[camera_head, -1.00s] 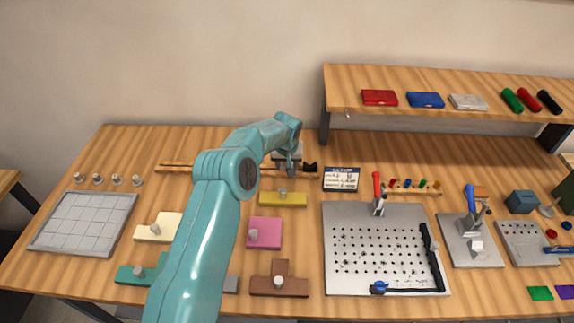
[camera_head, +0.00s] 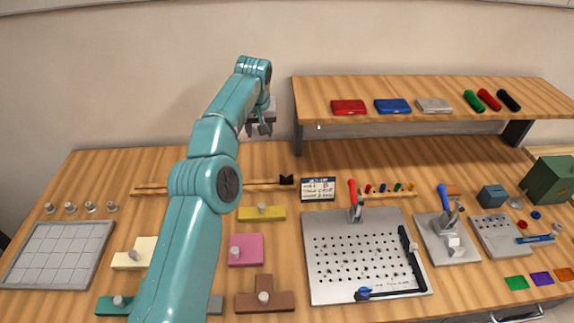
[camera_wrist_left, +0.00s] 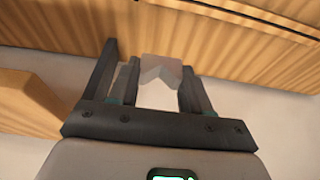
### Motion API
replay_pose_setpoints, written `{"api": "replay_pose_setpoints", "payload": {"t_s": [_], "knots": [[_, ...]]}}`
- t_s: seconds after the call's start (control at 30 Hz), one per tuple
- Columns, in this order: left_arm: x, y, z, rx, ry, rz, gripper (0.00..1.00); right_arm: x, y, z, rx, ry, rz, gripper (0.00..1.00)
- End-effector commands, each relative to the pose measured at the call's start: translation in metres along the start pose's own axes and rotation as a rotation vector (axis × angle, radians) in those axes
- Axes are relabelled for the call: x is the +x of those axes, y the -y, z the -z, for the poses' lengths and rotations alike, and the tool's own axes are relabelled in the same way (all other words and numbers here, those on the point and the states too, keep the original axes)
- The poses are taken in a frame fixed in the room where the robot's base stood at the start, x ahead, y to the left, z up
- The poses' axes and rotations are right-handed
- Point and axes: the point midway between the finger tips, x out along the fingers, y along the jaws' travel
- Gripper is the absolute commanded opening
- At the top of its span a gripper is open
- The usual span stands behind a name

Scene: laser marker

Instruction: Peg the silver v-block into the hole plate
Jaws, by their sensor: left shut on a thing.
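My left gripper (camera_head: 260,128) is raised above the back of the bench, left of the shelf. In the left wrist view, my left gripper (camera_wrist_left: 152,88) is shut on the silver v-block (camera_wrist_left: 160,80), a light grey piece with a V-shaped notch between the fingers. In the head view the block is too small to make out. The hole plate (camera_head: 345,285) is a grey plate with rows of dark holes, lying right of centre on the bench, well away from the gripper. My right gripper is not in view.
A raised wooden shelf (camera_head: 440,120) stands at the back right, with coloured boxes on it. A red-handled clamp (camera_head: 353,200) stands at the hole plate's back edge. Black bars (camera_head: 410,250) line its right and front edges.

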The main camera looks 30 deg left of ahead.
Motion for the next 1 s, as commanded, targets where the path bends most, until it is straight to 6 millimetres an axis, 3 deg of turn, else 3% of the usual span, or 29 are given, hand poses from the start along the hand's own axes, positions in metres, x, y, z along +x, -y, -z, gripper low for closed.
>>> {"api": "replay_pose_setpoints", "payload": {"t_s": [0.73,1.0], "knots": [[-0.0026,0.0002,0.0008,0.004,0.0,-0.001,0.18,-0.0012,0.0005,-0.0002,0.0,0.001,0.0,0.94],[-0.0016,-0.0012,0.0037,0.107,-0.002,-0.034,0.18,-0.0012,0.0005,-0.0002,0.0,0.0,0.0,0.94]]}}
